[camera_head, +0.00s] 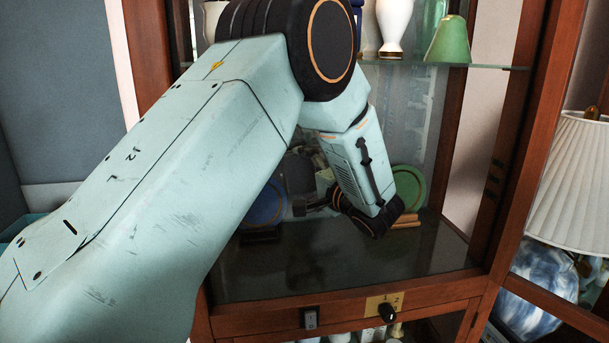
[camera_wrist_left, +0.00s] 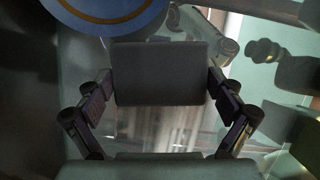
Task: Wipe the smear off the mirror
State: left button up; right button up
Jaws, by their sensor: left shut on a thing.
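My left arm reaches into the wooden cabinet in the head view, with the left gripper (camera_head: 322,202) low inside near the back. In the left wrist view the left gripper (camera_wrist_left: 160,85) is shut on a dark grey block-shaped pad (camera_wrist_left: 160,73), its fingers at either side. The cabinet's back is a mirror (camera_head: 408,105), which shows reflections. I cannot make out the smear for certain, nor whether the pad touches the mirror. My arm hides much of the mirror. My right gripper is not in view.
A blue plate (camera_head: 264,205) stands left of the gripper and a green plate (camera_head: 410,186) right of it. A glass shelf (camera_head: 480,66) above carries a white vase (camera_head: 393,25) and a green piece (camera_head: 449,42). The cabinet's front floor (camera_head: 350,275) is clear.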

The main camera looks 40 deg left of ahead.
pick_arm(q)
jog(key=shift+w, duration=0.4)
jog(key=shift+a, duration=0.35)
jog(key=shift+w+b, duration=0.25)
jog(key=shift+b, duration=0.05)
jog(key=shift+a, duration=0.1)
jog(key=shift+w+a, duration=0.1)
jog(key=shift+a, duration=0.2)
jog(key=shift+w+d, duration=0.1)
